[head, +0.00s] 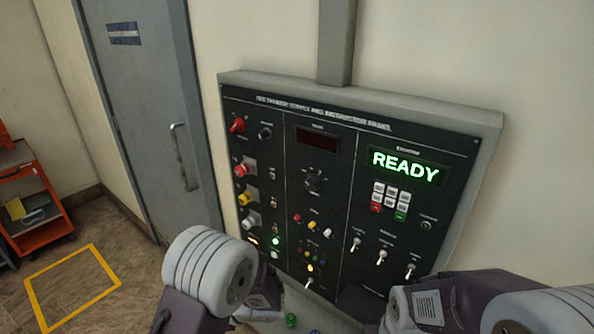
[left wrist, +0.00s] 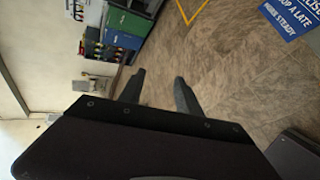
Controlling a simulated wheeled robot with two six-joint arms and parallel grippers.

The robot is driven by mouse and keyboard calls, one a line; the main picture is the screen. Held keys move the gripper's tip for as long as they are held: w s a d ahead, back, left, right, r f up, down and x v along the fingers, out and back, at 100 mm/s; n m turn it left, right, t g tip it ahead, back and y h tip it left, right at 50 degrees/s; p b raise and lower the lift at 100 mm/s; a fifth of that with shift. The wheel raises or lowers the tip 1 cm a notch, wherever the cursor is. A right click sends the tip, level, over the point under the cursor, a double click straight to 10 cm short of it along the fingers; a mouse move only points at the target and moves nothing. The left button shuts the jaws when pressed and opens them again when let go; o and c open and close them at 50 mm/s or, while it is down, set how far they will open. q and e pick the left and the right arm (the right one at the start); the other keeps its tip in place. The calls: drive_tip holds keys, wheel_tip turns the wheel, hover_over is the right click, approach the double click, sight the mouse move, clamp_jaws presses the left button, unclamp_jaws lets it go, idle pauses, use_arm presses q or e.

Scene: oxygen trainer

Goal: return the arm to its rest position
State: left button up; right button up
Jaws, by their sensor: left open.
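My left gripper (left wrist: 158,92) shows in the left wrist view with its two dark fingers apart and nothing between them. It is over open brown floor. In the head view, part of my left arm (head: 210,275) is at the bottom, in front of the panel's lower left; its gripper is out of sight there. Part of my right arm (head: 470,300) is at the lower right, and its gripper is not visible. The control panel (head: 345,230) stands on the wall with a green READY display (head: 405,167).
A grey door (head: 140,120) is left of the panel. An orange cart (head: 40,205) stands at the far left, near a yellow floor outline (head: 72,288). The left wrist view also shows a green cabinet (left wrist: 125,28) and a blue sign (left wrist: 290,15). The floor between is bare.

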use_arm(q)
drive_tip(key=s+a+n+g+h, duration=0.2)
drive_tip(key=s+n+g+h, duration=0.3)
drive_tip(key=s+n, duration=0.7)
drive_tip(key=w+d+f+n+t+h, duration=0.1)
drive_tip(key=d+n+h, duration=0.3)
drive_tip(key=n, duration=0.8)
drive_tip(key=w+d+f+n+t+h, duration=0.1)
drive_tip(key=w+d+n+t+h, duration=0.1)
drive_tip(key=d+n, duration=0.5)
drive_tip(key=n+t+h, duration=0.1)
drive_tip(key=n+h, duration=0.1)
drive_tip(key=n, duration=0.3)
drive_tip(key=shift+w+d+f+t, duration=0.15)
drive_tip(key=shift+w+d+t, duration=0.05)
drive_tip(key=shift+d+t, duration=0.1)
